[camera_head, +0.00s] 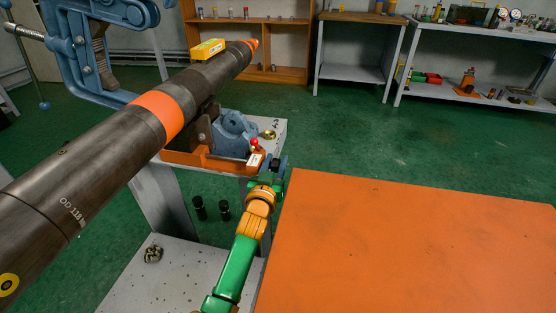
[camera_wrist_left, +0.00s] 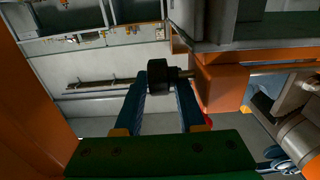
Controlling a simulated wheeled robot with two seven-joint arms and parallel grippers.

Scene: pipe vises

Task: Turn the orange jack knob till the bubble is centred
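The orange jack (camera_head: 205,160) stands on a grey stand under the dark pipe, which has an orange band. Its dark knob (camera_wrist_left: 162,78) is on a short shaft from the orange block (camera_wrist_left: 220,88) in the left wrist view. My left gripper (camera_head: 277,163) is at the right end of the jack. In the left wrist view its two blue fingers (camera_wrist_left: 163,85) lie on both sides of the knob, with no clear gap. A yellow level (camera_head: 208,49) sits on top of the pipe; its bubble is too small to make out. My right gripper is not in view.
A red ball-ended part (camera_head: 254,142) and a white tag (camera_head: 256,160) are close to my left gripper. A large orange tabletop (camera_head: 410,250) fills the lower right. A blue vise (camera_head: 82,55) is at the upper left. Two black cylinders (camera_head: 211,208) stand below the jack.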

